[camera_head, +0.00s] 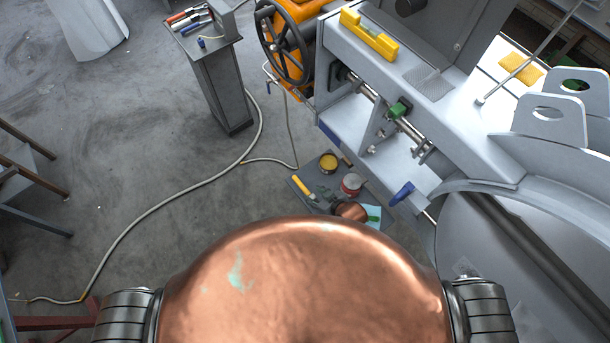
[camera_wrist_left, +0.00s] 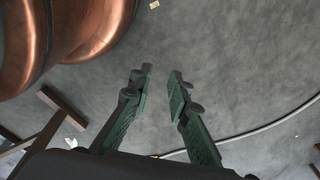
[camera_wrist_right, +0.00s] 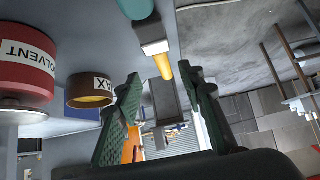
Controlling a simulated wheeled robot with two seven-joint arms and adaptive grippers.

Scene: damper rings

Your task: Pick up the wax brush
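On the tray are a wax tin (camera_head: 328,162), a red solvent tin (camera_head: 351,184) and a pale cloth (camera_head: 374,213). The large grey machine (camera_head: 440,95) stands close on the right. A hose (camera_head: 180,201) crosses the floor. A tool pedestal (camera_head: 222,88) stands behind; open floor lies left.

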